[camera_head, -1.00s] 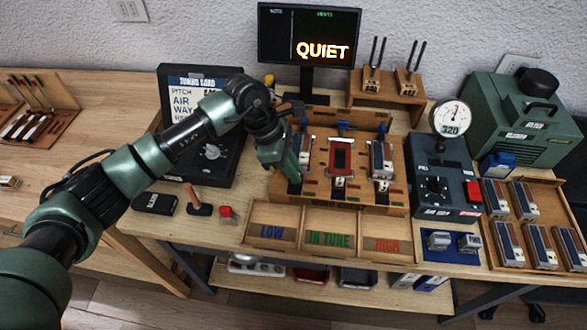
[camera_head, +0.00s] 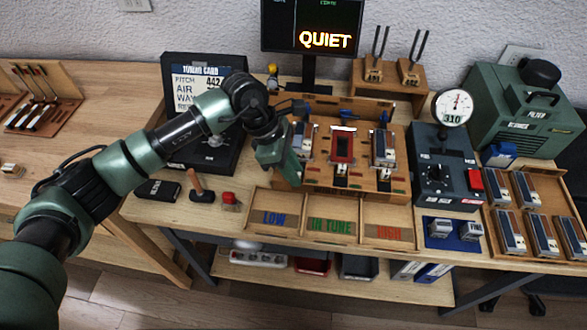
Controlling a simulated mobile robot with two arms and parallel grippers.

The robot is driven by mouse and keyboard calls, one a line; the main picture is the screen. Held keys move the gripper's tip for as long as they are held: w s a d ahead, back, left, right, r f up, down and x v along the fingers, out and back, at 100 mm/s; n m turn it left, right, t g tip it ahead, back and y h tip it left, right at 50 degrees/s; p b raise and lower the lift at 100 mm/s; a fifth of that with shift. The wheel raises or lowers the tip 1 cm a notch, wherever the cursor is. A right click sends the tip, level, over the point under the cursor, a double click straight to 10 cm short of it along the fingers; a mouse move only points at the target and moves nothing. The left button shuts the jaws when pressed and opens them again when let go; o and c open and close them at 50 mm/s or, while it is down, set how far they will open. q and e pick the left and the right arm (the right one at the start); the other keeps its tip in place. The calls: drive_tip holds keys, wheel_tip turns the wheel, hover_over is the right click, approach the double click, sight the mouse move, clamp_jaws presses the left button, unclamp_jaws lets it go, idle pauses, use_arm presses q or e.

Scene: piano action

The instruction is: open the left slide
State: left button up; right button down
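The wooden bench fixture (camera_head: 370,180) stands in the middle of the table with three stations side by side. Its left station holds a silver-and-dark reed block (camera_head: 303,136), the middle a red block (camera_head: 342,147), the right another silver-and-dark block (camera_head: 382,147). My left gripper (camera_head: 293,180) points down at the fixture's front left, just before the left station. It hides much of that station's front, so the left slide cannot be made out clearly. Whether its fingers are apart or together does not show. My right gripper is not in view.
Trays marked LOW (camera_head: 274,217), IN TUNE (camera_head: 330,225) and HIGH (camera_head: 389,233) lie in front. A dark panel with a gauge (camera_head: 454,107) stands right. A wooden-handled tool (camera_head: 198,187) and a red-topped item (camera_head: 230,200) stand left. The screen (camera_head: 325,40) reads QUIET.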

use_arm(q)
drive_tip(key=shift+w+a+r, duration=0.1)
drive_tip(key=shift+a+r, duration=0.05)
drive_tip(key=shift+r, duration=0.2)
drive_tip(key=b+v, duration=0.2)
drive_tip(key=v, duration=0.5)
idle(0.4)
